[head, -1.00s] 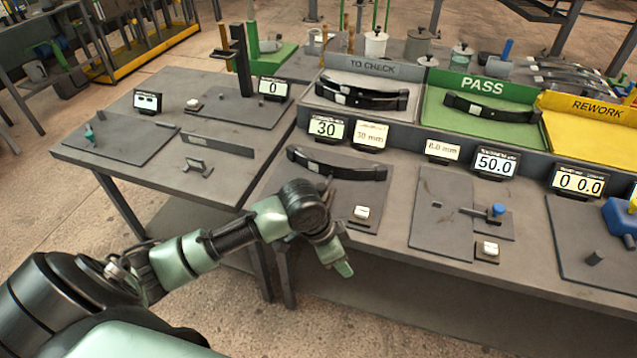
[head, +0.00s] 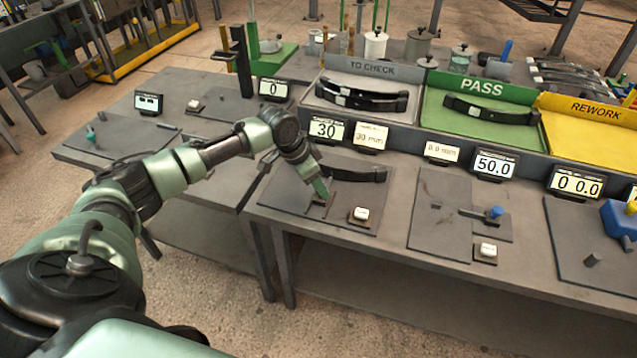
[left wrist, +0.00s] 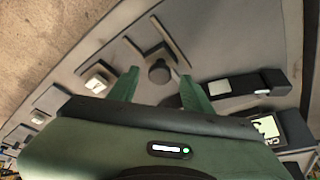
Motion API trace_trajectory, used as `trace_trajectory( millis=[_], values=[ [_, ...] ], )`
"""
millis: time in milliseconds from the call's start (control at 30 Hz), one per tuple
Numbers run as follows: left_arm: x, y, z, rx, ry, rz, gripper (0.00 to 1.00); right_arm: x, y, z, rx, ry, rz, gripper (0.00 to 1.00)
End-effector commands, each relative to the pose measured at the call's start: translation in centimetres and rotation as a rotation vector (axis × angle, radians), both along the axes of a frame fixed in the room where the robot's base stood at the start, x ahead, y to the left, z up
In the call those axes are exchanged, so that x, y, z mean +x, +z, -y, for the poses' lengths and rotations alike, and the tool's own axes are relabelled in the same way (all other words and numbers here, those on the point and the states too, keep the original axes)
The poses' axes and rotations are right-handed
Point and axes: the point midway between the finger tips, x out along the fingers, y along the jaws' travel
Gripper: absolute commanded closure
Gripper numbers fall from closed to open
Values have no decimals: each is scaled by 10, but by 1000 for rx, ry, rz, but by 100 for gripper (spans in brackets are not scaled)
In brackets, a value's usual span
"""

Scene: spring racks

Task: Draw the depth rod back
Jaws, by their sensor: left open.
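My left gripper (head: 322,190) is over the dark gauge plate (head: 283,190) below the "30" display (head: 326,130). In the left wrist view its green fingers (left wrist: 160,77) are open. A dark round knob (left wrist: 160,70), which looks like the end of the depth rod, lies between the fingertips. I cannot tell whether the fingers touch the knob. A dark curved leaf spring (head: 355,174) lies on the plate, partly hidden by my arm. My right gripper is not in view.
A white button block (head: 361,214) sits close to the right of my gripper. Another plate with a blue-knobbed rod (head: 495,212) lies farther right. Behind are the "to check" tray (head: 372,70), green pass tray (head: 482,86) and yellow rework tray (head: 592,107).

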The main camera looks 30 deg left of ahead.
Motion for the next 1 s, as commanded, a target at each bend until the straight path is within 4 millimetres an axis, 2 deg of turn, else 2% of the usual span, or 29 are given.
trace_trajectory(
  millis=[133,400,567,600,1000],
  values=[
    [3,-10,3,0,-1,-1,50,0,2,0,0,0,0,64],
    [3,-12,3,1,-2,0,50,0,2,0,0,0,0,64],
    [3,-12,3,1,-1,-1,95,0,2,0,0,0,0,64],
    [3,-11,3,1,-1,-1,100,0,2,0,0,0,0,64],
    [3,-11,2,1,-1,-1,100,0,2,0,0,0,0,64]
  ],
)
